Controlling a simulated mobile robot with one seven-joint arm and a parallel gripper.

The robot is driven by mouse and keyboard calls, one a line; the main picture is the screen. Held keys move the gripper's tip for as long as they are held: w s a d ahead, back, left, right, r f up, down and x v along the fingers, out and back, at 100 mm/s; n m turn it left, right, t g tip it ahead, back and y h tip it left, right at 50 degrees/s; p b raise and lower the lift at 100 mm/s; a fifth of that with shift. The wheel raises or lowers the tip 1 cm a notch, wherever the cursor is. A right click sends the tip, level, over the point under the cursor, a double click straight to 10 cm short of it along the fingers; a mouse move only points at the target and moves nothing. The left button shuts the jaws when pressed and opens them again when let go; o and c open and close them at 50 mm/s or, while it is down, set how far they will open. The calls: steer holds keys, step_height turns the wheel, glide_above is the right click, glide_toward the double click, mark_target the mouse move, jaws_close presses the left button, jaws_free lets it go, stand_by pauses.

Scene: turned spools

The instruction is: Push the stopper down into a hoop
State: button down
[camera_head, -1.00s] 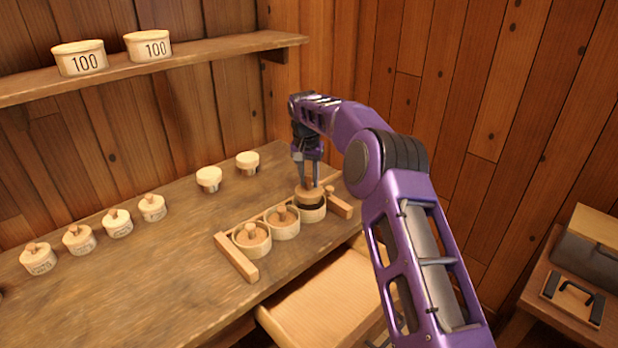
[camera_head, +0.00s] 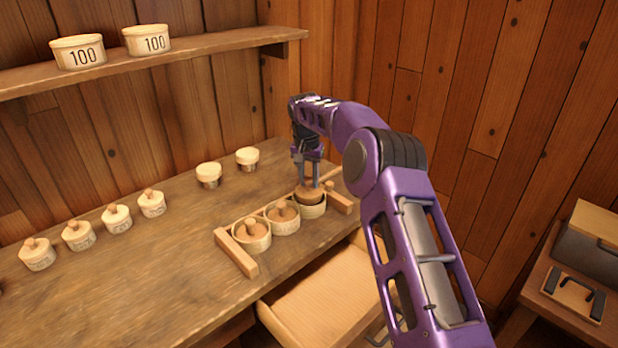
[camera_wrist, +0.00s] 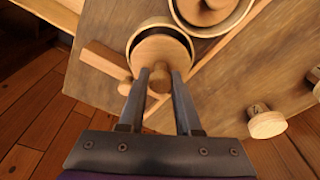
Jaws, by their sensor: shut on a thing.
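My gripper (camera_head: 309,180) is shut on the knob of a round wooden stopper (camera_head: 309,194). The stopper sits at the mouth of the right-hand hoop (camera_head: 313,210) in the wooden rack. In the wrist view the fingers (camera_wrist: 160,82) close on the knob, and the stopper (camera_wrist: 160,52) lies within the hoop's pale rim (camera_wrist: 135,36). How deep it sits is hard to tell. The middle hoop (camera_head: 284,226) and the left hoop (camera_head: 252,244) each hold a knobbed stopper.
The rack's end bars (camera_head: 236,254) flank the hoops. Several stoppered tubs (camera_head: 118,220) stand at the left. Two lidded pots (camera_head: 209,175) stand behind the rack. An open drawer (camera_head: 325,300) juts out below the front edge. The table between the tubs and rack is clear.

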steer(key=shift+f, duration=0.25)
stand_by(0.4)
steer(key=shift+f+b, duration=0.3)
steer(key=shift+f, duration=0.4)
steer(key=shift+f, duration=0.2)
stand_by(0.4)
steer(key=shift+c, duration=0.6)
jaws_free()
steer(key=shift+r, duration=0.15)
stand_by(0.3)
steer(key=shift+r+p, duration=0.65)
steer(key=shift+p, duration=0.1)
